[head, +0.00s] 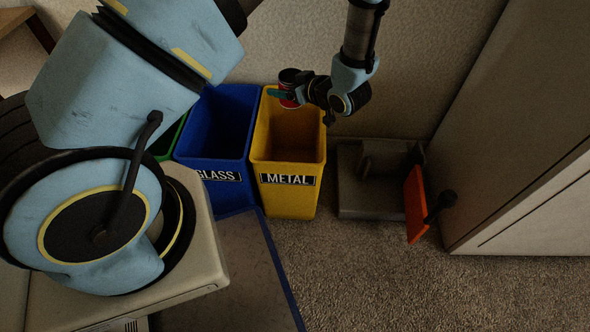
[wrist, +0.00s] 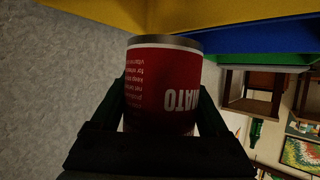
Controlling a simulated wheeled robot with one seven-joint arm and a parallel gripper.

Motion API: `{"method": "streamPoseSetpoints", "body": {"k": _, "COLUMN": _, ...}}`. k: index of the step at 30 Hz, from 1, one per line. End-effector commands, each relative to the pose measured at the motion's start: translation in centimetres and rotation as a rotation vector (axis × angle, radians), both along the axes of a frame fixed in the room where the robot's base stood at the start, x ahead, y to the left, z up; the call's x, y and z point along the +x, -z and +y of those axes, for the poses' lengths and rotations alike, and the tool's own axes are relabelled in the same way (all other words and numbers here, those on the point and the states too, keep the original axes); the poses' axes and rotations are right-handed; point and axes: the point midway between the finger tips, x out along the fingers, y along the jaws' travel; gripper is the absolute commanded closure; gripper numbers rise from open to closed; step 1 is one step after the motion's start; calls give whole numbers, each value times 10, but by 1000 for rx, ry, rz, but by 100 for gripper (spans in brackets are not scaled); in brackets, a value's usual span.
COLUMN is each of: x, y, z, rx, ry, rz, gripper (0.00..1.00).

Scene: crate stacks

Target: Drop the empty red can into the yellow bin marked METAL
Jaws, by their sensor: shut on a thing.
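The red can (wrist: 163,85) fills the middle of the wrist view, its label lettering upside down there. My gripper (wrist: 163,110) is shut on it, with one dark finger on each side. In the head view the can (head: 289,88) shows small at my gripper (head: 290,94), by the back left rim of the yellow bin (head: 290,195) marked METAL. From this angle I cannot tell how high the can is above the rim. The bin's visible inside looks empty. Part of the yellow bin (wrist: 110,12) also shows at the top of the wrist view.
A blue bin (head: 215,160) marked GLASS stands left of the yellow one, with a green bin (head: 167,140) partly hidden beyond it. A grey object (head: 365,195) with an orange panel (head: 415,205) stands at right, beside a pale cabinet (head: 520,150).

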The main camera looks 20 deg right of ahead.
Motion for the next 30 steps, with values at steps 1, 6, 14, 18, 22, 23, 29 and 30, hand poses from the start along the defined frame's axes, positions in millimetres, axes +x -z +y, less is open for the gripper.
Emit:
{"method": "streamPoseSetpoints", "body": {"k": 1, "x": -5, "y": 9, "z": -5, "rx": -1, "ry": -1, "rz": -2, "gripper": 76}}
{"method": "streamPoseSetpoints", "body": {"k": 6, "x": -13, "y": 16, "z": -9, "rx": 1, "ry": -10, "rz": -1, "gripper": 76}}
{"method": "streamPoseSetpoints", "body": {"k": 14, "x": -13, "y": 36, "z": -9, "rx": 1, "ry": -10, "rz": -1, "gripper": 76}}
{"method": "streamPoseSetpoints", "body": {"k": 18, "x": -13, "y": 54, "z": -9, "rx": 1, "ry": -10, "rz": -1, "gripper": 76}}
{"method": "streamPoseSetpoints", "body": {"k": 22, "x": -13, "y": 67, "z": -9, "rx": 1, "ry": -10, "rz": -1, "gripper": 76}}
{"method": "streamPoseSetpoints", "body": {"k": 23, "x": -13, "y": 69, "z": -9, "rx": 1, "ry": -10, "rz": -1, "gripper": 76}}
{"method": "streamPoseSetpoints", "body": {"k": 29, "x": -13, "y": 73, "z": -9, "rx": 0, "ry": -10, "rz": -1, "gripper": 76}}
{"method": "streamPoseSetpoints", "body": {"k": 30, "x": -13, "y": 73, "z": -9, "rx": 0, "ry": -10, "rz": -1, "gripper": 76}}
